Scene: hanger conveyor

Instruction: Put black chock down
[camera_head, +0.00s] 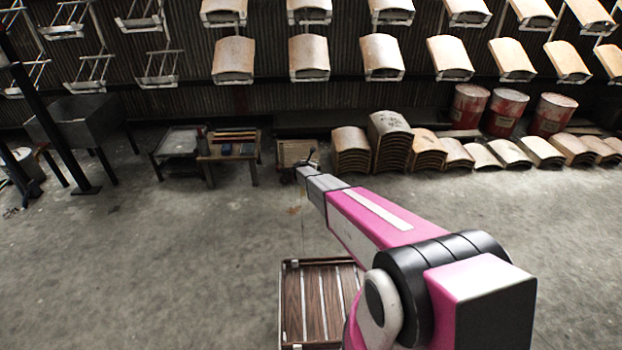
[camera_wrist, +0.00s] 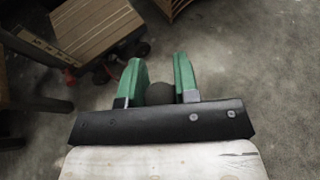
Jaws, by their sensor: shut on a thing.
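In the wrist view my gripper (camera_wrist: 160,72) shows two green fingers, shut on a dark, rounded thing, the black chock (camera_wrist: 159,93). Only part of the chock shows between the fingers; the fingers and the black bar in front hide the rest. Grey concrete floor shows around and beyond it, and I cannot tell how high above the floor it is held. In the head view my arm reaches away toward the back, and its far end is too small to show the chock clearly.
A low cart with a wooden top (camera_wrist: 100,25) and red parts stands left of my gripper. A low wooden table (camera_head: 228,148), stacked curved panels (camera_head: 392,148) and red drums (camera_head: 468,107) line the back. A slatted wooden pallet (camera_head: 318,300) lies nearer. Open floor lies left.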

